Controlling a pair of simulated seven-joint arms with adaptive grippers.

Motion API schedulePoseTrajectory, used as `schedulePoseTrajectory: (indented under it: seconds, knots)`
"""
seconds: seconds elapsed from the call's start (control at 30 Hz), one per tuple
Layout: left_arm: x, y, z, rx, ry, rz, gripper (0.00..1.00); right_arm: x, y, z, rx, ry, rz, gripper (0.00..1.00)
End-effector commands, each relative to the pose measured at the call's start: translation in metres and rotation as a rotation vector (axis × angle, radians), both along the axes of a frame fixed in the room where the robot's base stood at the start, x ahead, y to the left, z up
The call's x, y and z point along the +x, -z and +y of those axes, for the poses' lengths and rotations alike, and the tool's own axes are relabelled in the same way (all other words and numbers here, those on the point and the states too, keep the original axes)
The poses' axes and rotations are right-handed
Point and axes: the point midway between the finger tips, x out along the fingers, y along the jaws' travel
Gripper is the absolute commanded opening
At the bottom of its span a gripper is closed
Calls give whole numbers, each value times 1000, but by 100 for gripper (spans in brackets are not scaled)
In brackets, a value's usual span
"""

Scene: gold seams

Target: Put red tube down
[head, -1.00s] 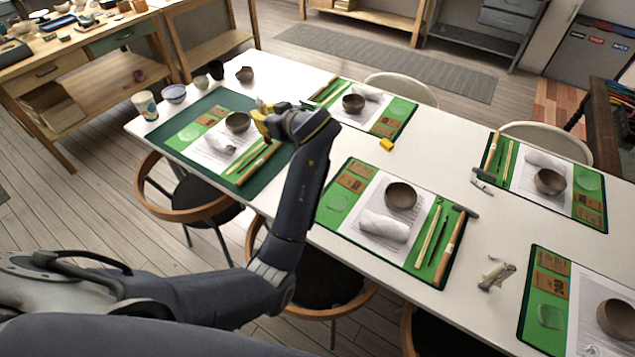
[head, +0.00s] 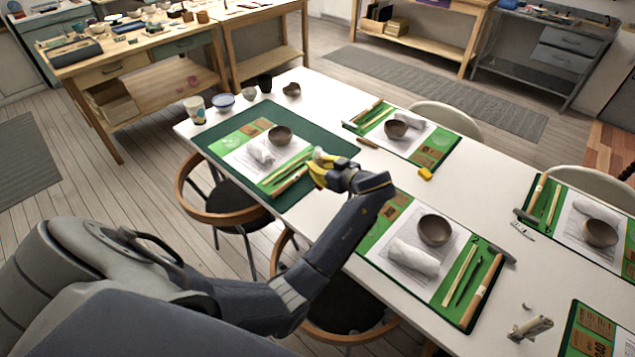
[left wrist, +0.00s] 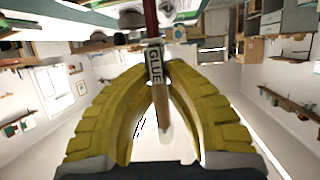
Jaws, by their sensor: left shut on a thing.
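My left gripper (head: 318,168) has yellow fingers and is over the right end of the dark green mat (head: 338,147) in the head view. In the left wrist view its fingers (left wrist: 160,90) are shut on a slim tube (left wrist: 155,65). The tube has a white label reading GLUE, a dark red part at the top and a pale end between the fingers. In the head view the tube is mostly hidden or too small to make out. My right gripper is not in view.
The long white table (head: 400,179) holds several green place mats with bowls, cloths and tools. A yellow block (head: 425,174) and a brown stick (head: 367,143) lie on bare table beyond the gripper. Cups (head: 195,109) and small bowls (head: 223,102) line the far left end.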

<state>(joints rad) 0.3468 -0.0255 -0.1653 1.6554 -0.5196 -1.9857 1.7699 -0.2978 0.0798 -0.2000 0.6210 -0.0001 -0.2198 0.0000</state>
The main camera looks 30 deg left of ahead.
Motion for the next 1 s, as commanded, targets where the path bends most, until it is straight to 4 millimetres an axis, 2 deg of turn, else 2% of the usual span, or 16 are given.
schedulePoseTrajectory:
  seconds: [0.1,0.37,0.7,1.0]
  knots:
    - [-1,15,0,2,1,2,0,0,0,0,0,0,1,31]
    - [0,29,0,0,2,1,0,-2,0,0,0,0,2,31]
    - [0,65,0,1,1,2,0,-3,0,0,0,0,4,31]
    - [0,69,0,0,0,0,0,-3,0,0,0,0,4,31]
